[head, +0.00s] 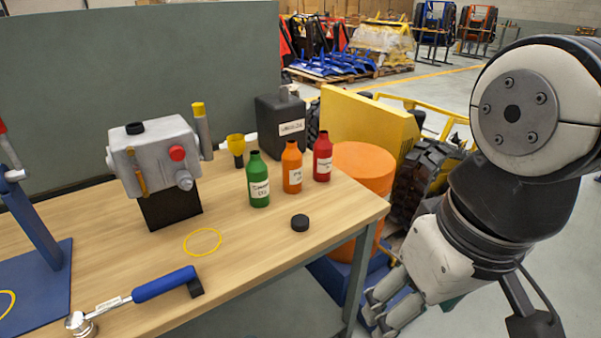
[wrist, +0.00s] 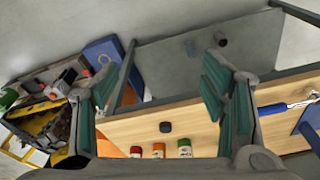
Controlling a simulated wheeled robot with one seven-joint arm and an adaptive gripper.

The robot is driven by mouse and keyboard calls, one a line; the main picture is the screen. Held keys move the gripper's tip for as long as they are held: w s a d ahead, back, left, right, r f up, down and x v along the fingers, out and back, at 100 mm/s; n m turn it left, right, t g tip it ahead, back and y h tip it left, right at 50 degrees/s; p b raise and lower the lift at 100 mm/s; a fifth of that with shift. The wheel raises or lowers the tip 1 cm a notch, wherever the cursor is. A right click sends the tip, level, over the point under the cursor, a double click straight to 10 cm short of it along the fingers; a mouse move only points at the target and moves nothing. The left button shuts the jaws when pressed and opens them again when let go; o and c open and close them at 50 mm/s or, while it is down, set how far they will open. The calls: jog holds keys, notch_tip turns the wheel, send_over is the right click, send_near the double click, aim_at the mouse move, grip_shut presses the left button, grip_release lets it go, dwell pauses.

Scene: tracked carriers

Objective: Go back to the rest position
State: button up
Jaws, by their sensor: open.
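My gripper (head: 374,310) hangs at the lower right in the head view, off the right end of the workbench (head: 320,222) and beside its leg. In the wrist view (wrist: 160,82) its two green-padded fingers are spread apart with nothing between them. The arm comes down from the upper right of the head view. The bench top lies to the left of the gripper in the head view, and the gripper touches nothing that I can see.
Green (head: 258,182), orange (head: 292,168) and red (head: 323,158) bottles and a black cap (head: 300,223) stand near the bench's right end. A blue-handled wrench (head: 160,286) lies at the front edge. An orange drum (head: 362,168) and a tracked carrier (head: 425,165) stand beyond the bench.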

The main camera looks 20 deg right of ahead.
dwell(0.4)
notch_tip(320, 180, up, 14)
jog(key=t+p, duration=0.2)
jog(key=p, duration=1)
jog(key=shift+d+f+t, duration=0.2)
jog(key=shift+t, duration=0.1)
